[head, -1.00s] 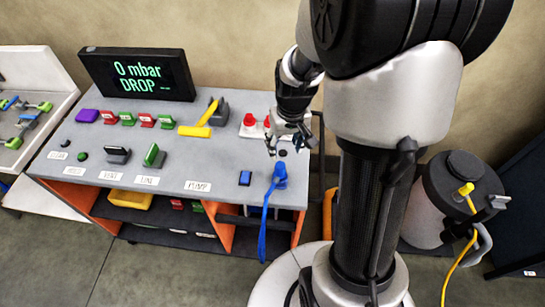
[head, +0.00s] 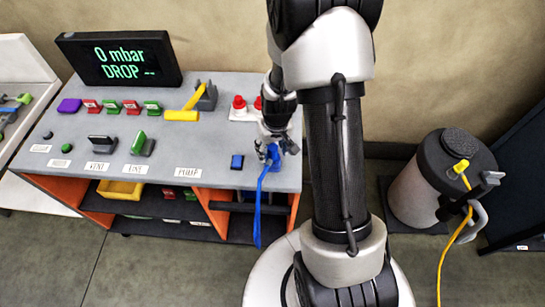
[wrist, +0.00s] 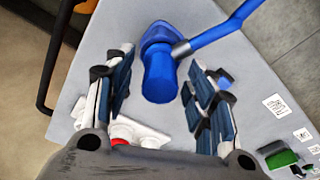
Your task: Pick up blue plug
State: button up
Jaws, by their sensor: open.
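The blue plug (head: 273,152) stands at the right end of the grey bench top, with a blue hose running from it over the front edge. In the wrist view the blue plug (wrist: 160,75) lies between and a little beyond my two open fingers, with its hose leading off to the upper right. My gripper (head: 277,146) is right at the plug in the head view; its fingers (wrist: 157,95) are spread wide on either side in the wrist view. No contact between fingers and plug shows.
Red buttons on a white base (head: 240,108) stand close behind the gripper. A yellow lever (head: 185,112), several switches and a display (head: 120,58) are farther left. A canister (head: 440,180) stands on the floor at right.

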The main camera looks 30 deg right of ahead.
jog(key=shift+c, duration=0.3)
jog(key=c, duration=1.1)
